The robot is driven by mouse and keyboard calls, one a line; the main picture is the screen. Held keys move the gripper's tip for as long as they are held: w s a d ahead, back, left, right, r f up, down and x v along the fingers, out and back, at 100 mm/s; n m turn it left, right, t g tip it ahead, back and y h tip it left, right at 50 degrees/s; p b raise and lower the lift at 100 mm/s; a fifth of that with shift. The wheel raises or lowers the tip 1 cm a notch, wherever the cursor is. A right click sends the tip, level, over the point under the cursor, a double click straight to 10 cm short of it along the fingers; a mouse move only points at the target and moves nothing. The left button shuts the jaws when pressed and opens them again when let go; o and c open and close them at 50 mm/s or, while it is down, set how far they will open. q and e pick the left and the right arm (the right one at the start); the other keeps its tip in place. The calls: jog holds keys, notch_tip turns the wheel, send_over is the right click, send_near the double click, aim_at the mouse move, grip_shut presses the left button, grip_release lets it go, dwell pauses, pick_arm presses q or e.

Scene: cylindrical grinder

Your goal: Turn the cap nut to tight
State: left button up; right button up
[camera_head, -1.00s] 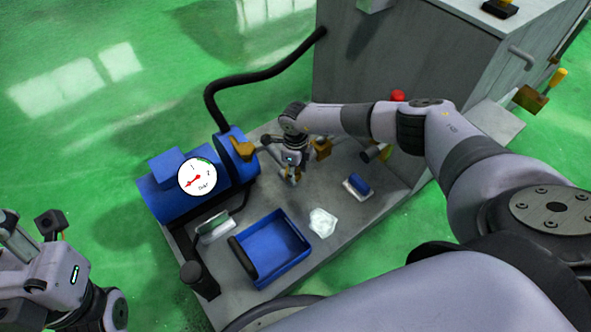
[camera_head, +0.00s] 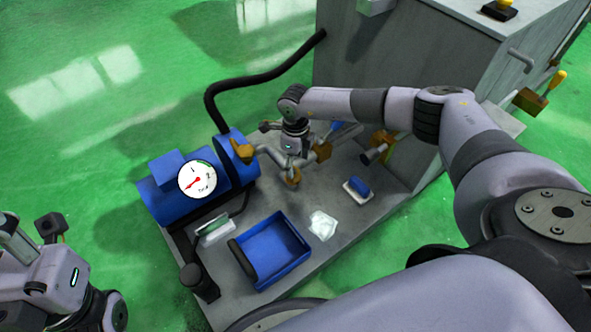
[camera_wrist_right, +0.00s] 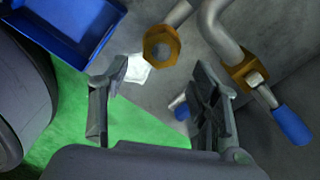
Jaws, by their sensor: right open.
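A brass hex nut, apparently the cap nut (camera_wrist_right: 161,46), sits on the end of a grey pipe in the right wrist view. It also shows below my right gripper (camera_head: 292,150) in the head view (camera_head: 293,177). In the right wrist view, my right gripper (camera_wrist_right: 160,66) is open, with its two dark fingers spread. The nut appears beyond the fingertips, between their lines, and nothing is held. Whether a finger touches it cannot be told. My left gripper (camera_head: 35,238) is at the left edge of the head view, far from the nut, and its jaws are unclear.
A brass valve with a blue handle (camera_wrist_right: 291,124) stands right of the nut. A blue tray (camera_head: 272,250), a crumpled white cloth (camera_head: 322,225) and a blue-handled brush (camera_head: 358,188) lie on the grey bench. A blue pump with a gauge (camera_head: 197,180) is at left.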

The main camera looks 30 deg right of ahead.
aim_at(295, 173)
notch_tip(295, 173, up, 6)
dwell(0.6)
